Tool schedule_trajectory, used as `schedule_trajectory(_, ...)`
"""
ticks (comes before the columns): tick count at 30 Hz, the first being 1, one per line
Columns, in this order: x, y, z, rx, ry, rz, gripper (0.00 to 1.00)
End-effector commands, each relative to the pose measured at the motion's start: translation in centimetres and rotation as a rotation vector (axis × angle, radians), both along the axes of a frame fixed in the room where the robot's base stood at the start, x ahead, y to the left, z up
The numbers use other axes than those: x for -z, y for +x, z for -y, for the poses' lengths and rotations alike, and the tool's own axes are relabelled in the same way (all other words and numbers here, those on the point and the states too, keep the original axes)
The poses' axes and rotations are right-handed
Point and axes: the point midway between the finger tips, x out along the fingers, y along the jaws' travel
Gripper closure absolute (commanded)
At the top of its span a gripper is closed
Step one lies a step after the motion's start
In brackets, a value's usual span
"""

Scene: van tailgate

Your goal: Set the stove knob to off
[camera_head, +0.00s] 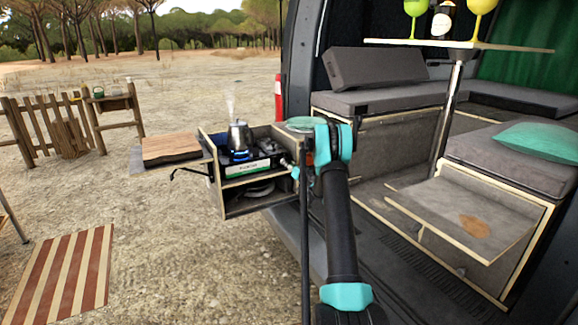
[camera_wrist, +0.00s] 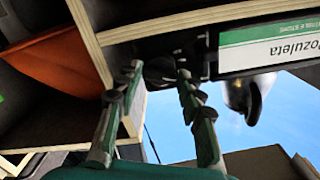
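The camping stove (camera_head: 262,162) sits in the upper bay of the wooden pull-out box beside the van. A steaming metal kettle (camera_head: 240,136) stands on it, with blue showing beneath. In the wrist view, which looks upside down, the stove's dark knob (camera_wrist: 160,71) lies between my fingertips. My gripper (camera_wrist: 158,74) has its fingers apart, one on each side of the knob; I cannot make out firm contact. The knob's pointer setting cannot be read. In the head view my arm hides most of the gripper and the knob.
The box's wooden edge (camera_wrist: 185,20) runs close to my fingertips. An orange cloth (camera_wrist: 60,62) lies in a neighbouring bay. A wooden side board (camera_head: 172,149) extends left of the box. Open ground lies in front; the van's bench and drawer are at right.

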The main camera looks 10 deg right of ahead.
Motion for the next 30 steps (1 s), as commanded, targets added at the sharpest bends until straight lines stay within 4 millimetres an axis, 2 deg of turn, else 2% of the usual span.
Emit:
schedule_trajectory(1, -0.01, -0.01, 0.02, 0.0, 0.0, 0.0, 0.72)
schedule_trajectory(7, -0.01, -0.02, 0.02, 0.0, 0.0, 0.0, 0.96)
schedule_trajectory(19, 0.0, -0.02, 0.03, 0.0, 0.079, -0.021, 0.96)
schedule_trajectory(30, 0.01, -0.03, 0.05, 0.0, 0.37, -0.099, 0.96)
